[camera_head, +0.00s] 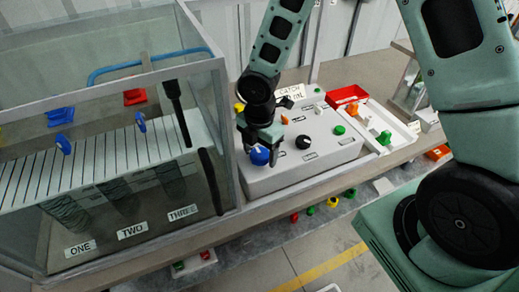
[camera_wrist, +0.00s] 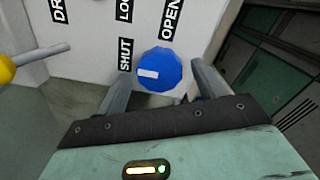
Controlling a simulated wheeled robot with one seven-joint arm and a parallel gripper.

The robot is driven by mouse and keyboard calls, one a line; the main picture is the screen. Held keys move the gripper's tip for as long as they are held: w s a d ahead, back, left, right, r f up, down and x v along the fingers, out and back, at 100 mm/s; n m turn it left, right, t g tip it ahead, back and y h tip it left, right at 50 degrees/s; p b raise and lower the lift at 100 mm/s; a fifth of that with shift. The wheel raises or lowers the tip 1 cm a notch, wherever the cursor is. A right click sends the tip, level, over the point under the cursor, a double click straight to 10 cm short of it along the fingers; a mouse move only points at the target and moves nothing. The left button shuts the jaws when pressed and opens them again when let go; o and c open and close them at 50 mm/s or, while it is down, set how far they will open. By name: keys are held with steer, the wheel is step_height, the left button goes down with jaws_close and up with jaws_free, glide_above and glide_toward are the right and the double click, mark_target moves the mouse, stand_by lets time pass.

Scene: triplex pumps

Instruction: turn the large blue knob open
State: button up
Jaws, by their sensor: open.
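The large blue knob (camera_head: 260,156) sits on the near left corner of a light grey control box (camera_head: 332,154). In the wrist view the blue knob (camera_wrist: 160,70) has a white mark on its left part, on the side of the "SHUT" label (camera_wrist: 125,54). The "OPEN" label (camera_wrist: 171,20) is above the knob to the right. My gripper (camera_wrist: 158,88) is open, with one finger on each side of the knob. It also shows above the knob in the head view (camera_head: 262,150). I cannot tell whether the fingers touch the knob.
A glass-walled tank (camera_head: 228,150) stands close on the left of the gripper. A yellow knob (camera_wrist: 6,70) is at the left in the wrist view. A black knob (camera_head: 303,142) and a green knob (camera_head: 340,130) are on the box.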

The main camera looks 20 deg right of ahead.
steer(key=c, duration=1)
steer(key=shift+m, duration=0.3)
steer(key=m+b, duration=0.1)
steer(key=m, duration=0.3)
steer(key=shift+w, duration=0.1)
steer(key=m+b, duration=0.1)
steer(key=m, duration=0.3)
steer(key=shift+m, duration=0.4)
steer(key=m+b, duration=0.1)
steer(key=m, duration=0.3)
steer(key=shift+w+m, duration=0.1)
steer(key=shift+m, duration=0.2)
steer(key=shift+m+b, duration=0.35)
steer(key=shift+m, duration=1.55)
